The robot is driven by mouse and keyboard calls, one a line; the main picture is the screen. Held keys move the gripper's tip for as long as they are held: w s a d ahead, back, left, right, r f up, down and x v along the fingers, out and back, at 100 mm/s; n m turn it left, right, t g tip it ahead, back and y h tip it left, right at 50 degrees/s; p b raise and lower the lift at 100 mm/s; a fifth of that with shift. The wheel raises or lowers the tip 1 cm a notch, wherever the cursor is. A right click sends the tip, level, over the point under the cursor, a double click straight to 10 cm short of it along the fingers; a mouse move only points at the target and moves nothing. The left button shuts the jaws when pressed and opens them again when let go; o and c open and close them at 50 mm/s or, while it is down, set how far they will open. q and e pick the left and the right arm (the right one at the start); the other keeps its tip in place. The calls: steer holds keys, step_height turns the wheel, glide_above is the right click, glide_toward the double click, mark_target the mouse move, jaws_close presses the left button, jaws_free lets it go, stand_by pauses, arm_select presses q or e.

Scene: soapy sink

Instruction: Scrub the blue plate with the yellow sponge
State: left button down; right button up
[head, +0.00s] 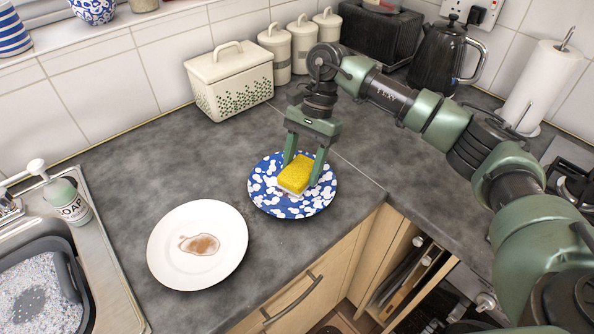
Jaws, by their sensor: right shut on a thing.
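The blue plate (268,202), patterned with white blotches, lies on the dark grey counter near its front corner. The yellow sponge (297,173), with a pale underside, is over the middle of the plate. My right gripper (303,173) points down with its fingers on either side of the sponge and is shut on it. The sponge appears to touch the plate, but its contact is partly hidden. My left gripper is not in view.
A white plate (225,263) with a brown stain lies to the left of the blue plate. A sink with a grey basin (75,270) and a soap bottle (68,203) are at far left. A cream bread bin (231,86), canisters (303,44) and a black kettle (436,57) stand behind. The counter's front edge is close.

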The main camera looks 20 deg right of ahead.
mark_target(288, 173)
steer(key=shift+f, duration=0.25)
steer(key=shift+s+a+r+b, duration=0.1)
steer(key=shift+s+a+b, duration=0.15)
steer(key=shift+a, duration=0.65)
steer(key=shift+s+a+r+b, duration=0.1)
steer(key=shift+s+a+b, duration=0.1)
steer(key=shift+a, duration=0.7)
steer(key=shift+f+b, duration=0.1)
steer(key=shift+b, duration=0.3)
steer(key=shift+w+d+b, duration=0.25)
steer(key=shift+d+b, duration=0.2)
steer(key=shift+d, duration=0.45)
steer(key=shift+w+d+b, duration=0.25)
steer(key=shift+d+b, duration=0.15)
steer(key=shift+d, duration=0.5)
steer(key=shift+s+a+f+b, duration=0.1)
steer(key=shift+s+a+b, duration=0.15)
steer(key=shift+a, duration=0.65)
steer(key=shift+s+a+b, duration=0.2)
steer(key=shift+a+b, duration=0.05)
steer(key=shift+a, duration=0.65)
